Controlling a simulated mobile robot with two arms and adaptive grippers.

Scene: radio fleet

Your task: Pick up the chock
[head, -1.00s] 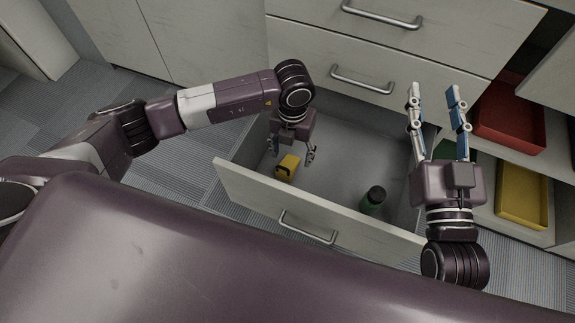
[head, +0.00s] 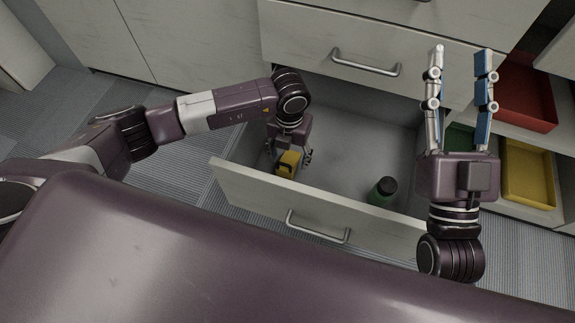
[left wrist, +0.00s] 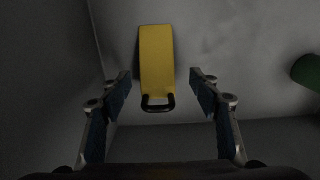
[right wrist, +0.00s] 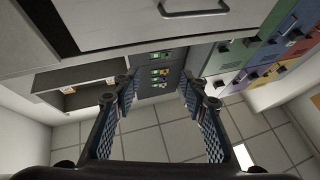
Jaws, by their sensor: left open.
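The chock is a yellow block (head: 287,163) with a black handle, lying on the floor of the open drawer (head: 340,150). In the left wrist view the chock (left wrist: 156,58) lies between and beyond the fingertips, its black handle toward me. My left gripper (head: 288,158) is inside the drawer, pointing down over the chock. In the left wrist view the left gripper (left wrist: 160,78) is open, a finger on each side of the chock with gaps. My right gripper (head: 460,55) is open and empty, raised right of the drawer.
A green bottle with a dark cap (head: 383,191) stands in the drawer, right of the chock. The drawer front (head: 310,205) with its handle is on the near side. A red tray (head: 525,95) and a yellow tray (head: 528,172) sit on shelves at the right.

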